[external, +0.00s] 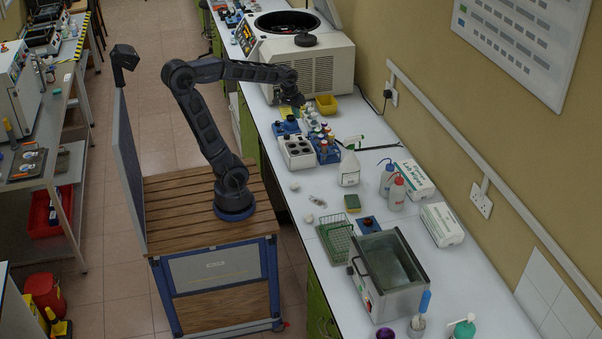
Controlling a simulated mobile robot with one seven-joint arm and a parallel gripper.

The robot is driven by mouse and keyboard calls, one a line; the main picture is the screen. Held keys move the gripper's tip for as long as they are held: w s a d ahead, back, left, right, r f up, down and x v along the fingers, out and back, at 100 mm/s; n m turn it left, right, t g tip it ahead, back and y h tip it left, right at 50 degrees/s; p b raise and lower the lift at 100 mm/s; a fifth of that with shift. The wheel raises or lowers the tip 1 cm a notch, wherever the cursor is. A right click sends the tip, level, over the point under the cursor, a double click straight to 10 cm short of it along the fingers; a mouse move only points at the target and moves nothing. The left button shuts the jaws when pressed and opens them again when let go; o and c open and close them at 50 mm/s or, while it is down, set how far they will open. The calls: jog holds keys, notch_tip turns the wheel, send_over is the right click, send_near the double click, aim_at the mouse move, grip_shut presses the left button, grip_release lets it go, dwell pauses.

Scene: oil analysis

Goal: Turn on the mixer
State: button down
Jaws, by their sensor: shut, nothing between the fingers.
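My arm reaches out over the white bench (310,230), and my gripper (293,104) is at the far part of it, in front of the centrifuge. The gripper is small and dark here; it is shut and holds nothing. Just below it is a small blue device with a dark top (286,128), which may be the mixer. Another low blue item with a dark round top (368,224) lies nearer, behind the metal bath; I cannot tell which of them is the mixer. No switch is legible on either. I cannot tell whether the gripper touches anything.
The open centrifuge (318,68) stands behind the gripper, with a yellow tray (327,104) beside it. A white block with wells (297,152) and a blue rack of tubes (326,152) stand close by. Bottles, boxes and a metal bath (393,283) occupy the nearer bench.

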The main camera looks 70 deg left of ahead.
jog(key=w+a+f+n+g, duration=0.1)
jog(key=w+a+f+n, duration=0.15)
jog(key=a, duration=0.55)
jog(key=n+g, duration=0.3)
jog(key=n, duration=0.6)
send_over(278, 130)
jog(key=w, duration=0.2)
notch_tip(278, 130, down, 10)
jog(key=shift+f, duration=0.15)
jog(key=f, duration=0.4)
jog(key=s+f, duration=0.1)
jog(key=f, duration=0.9)
jog(key=shift+s, duration=0.35)
